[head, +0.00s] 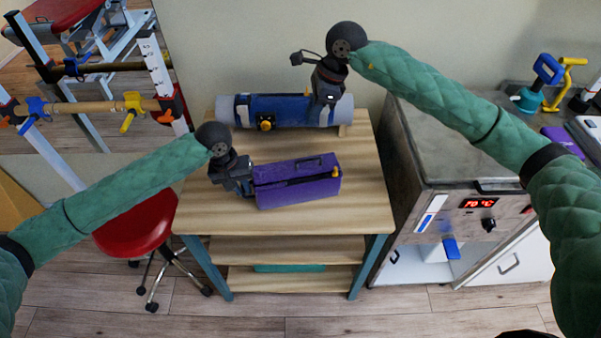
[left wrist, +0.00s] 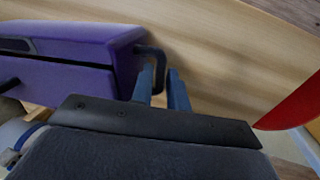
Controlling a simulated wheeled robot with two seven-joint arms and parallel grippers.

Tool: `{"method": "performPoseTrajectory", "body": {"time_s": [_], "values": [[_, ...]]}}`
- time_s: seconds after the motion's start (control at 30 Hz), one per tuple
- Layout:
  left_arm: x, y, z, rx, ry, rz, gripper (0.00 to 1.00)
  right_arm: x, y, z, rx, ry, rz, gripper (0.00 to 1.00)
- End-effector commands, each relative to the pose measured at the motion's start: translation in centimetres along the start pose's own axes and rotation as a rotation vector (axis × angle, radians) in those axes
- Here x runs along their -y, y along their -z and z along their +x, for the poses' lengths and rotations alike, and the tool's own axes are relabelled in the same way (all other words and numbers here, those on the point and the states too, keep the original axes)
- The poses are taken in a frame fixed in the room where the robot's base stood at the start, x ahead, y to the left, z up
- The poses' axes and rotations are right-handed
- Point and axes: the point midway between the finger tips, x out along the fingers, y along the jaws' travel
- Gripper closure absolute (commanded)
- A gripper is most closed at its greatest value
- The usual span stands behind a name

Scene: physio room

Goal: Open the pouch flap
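A purple case (head: 300,190) with a lid seam, a dark top handle and a small yellow part at its right end lies on the wooden table. It also shows in the left wrist view (left wrist: 70,80). My left gripper (head: 250,183) is at the case's left end. In the left wrist view its fingers (left wrist: 162,90) close around the dark side handle (left wrist: 153,55). A blue pouch-like roll (head: 290,108) with a yellow-and-black fastener (head: 265,122) and grey ends lies behind. My right gripper (head: 325,100) is over its right part, its fingers unclear. I cannot tell which is the pouch.
The wooden table (head: 210,215) has bare top left and in front of the case. A red stool (head: 136,222) stands left of it. A grey cabinet (head: 450,150) with a red display stands close on the right. A wall is behind.

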Motion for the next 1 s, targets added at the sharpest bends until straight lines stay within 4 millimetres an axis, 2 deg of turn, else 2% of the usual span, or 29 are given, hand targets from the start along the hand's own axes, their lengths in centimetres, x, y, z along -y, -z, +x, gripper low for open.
{"method": "performPoseTrajectory", "body": {"time_s": [0.03, 0.07, 0.37, 1.0], "values": [[0.0, 0.0, 0.0, 0.0, 0.0, 0.0, 0.73, 0.0, 0.0, 0.0, 0.0, 0.0, 0.0, 0.75], [0.0, 0.0, 0.0, 0.0, 0.0, 0.0, 0.69, 0.0, 0.0, 0.0, 0.0, 0.0, 0.0, 0.75], [0.0, 0.0, -0.1, 0.0, 0.0, 0.0, 0.69, 0.0, -0.1, -0.1, 0.0, 0.0, 0.0, 0.75], [-0.6, 0.0, -2.9, -0.001, 0.0, 0.0, 0.69, 0.0, -1.1, -3.0, 0.0, 0.0, 0.0, 0.75]]}}
